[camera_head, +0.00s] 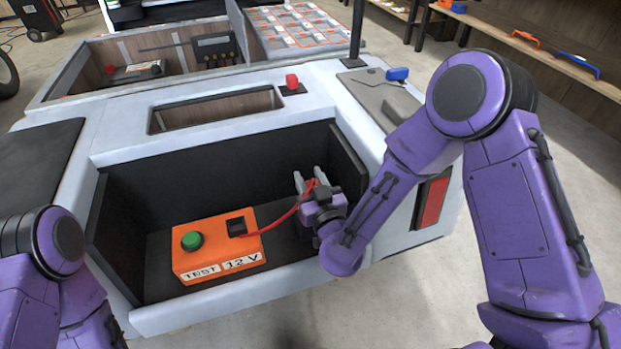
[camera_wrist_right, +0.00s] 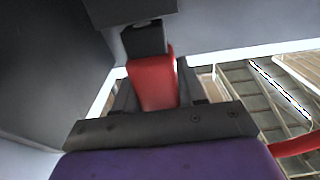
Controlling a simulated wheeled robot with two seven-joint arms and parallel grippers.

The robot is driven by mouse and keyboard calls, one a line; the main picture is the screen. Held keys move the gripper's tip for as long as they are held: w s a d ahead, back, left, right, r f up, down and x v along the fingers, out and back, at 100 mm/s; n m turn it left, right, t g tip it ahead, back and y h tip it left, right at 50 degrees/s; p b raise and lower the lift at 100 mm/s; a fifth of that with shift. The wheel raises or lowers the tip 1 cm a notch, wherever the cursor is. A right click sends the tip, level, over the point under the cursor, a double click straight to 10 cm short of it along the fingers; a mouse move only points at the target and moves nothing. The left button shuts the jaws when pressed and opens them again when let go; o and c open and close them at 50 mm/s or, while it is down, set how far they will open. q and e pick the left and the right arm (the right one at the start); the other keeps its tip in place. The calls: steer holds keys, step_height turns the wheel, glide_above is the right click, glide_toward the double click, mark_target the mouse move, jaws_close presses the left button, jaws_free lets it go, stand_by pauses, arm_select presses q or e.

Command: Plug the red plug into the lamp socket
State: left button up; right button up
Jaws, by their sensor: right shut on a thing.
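My right gripper (camera_head: 311,181) is inside the dark open bay of the cart, near the bay's right end. It is shut on the red plug (camera_wrist_right: 152,82), which sits between the fingers in the right wrist view; the head view hides most of it. A small black block (camera_wrist_right: 144,38) stands at the plug's far end, below a dark grey box (camera_wrist_right: 128,9). I cannot tell whether this block is the lamp socket or whether the plug enters it. A red cable (camera_head: 283,218) runs from the gripper to the orange test box (camera_head: 217,246). My left gripper is out of view.
The orange box has a green button (camera_head: 191,240) and stands on the bay floor. The bay's walls surround the right gripper. A red lamp (camera_head: 432,201) is on the cart's outer right side. A red knob (camera_head: 292,81) and a blue handle (camera_head: 397,74) sit on top.

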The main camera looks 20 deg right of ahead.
steer(key=shift+f+b, duration=0.9)
steer(key=shift+f, duration=0.35)
steer(key=o, duration=1.1)
steer(key=shift+o, duration=0.2)
steer(key=shift+s, duration=0.3)
steer(key=s, duration=1)
steer(key=shift+d+p, duration=0.2)
steer(key=shift+p, duration=0.2)
